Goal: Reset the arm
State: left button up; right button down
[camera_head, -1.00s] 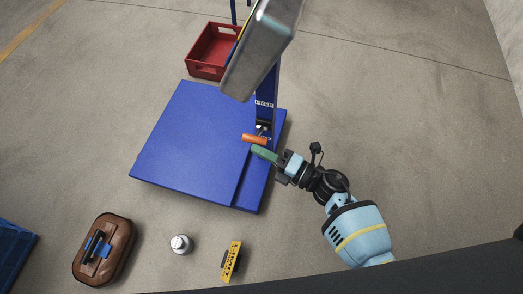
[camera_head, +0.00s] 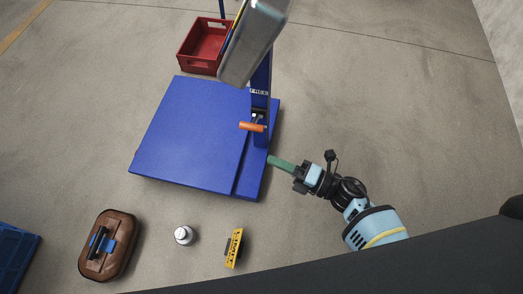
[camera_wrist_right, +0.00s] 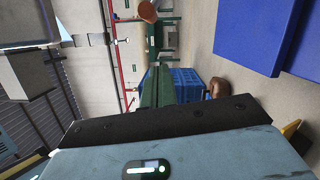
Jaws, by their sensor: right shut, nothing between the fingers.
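My right gripper (camera_head: 272,160) has green fingers and comes in from the lower right of the head view. It is shut and empty, beside the right edge of the blue platform (camera_head: 190,130). The orange handle (camera_head: 252,126) on the blue post is up and left of the fingertips, apart from them. In the right wrist view my green fingers (camera_wrist_right: 158,88) point forward, together. My left gripper is not in view.
A red crate (camera_head: 181,56) stands behind the platform. A brown case (camera_head: 123,250), a white-capped bottle (camera_head: 183,235) and a yellow tool (camera_head: 234,248) lie in front. A blue crate (camera_head: 14,262) is at far left. The floor right of my gripper is clear.

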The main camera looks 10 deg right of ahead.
jog(key=shift+v, duration=1.85)
jog(key=shift+a, duration=0.1)
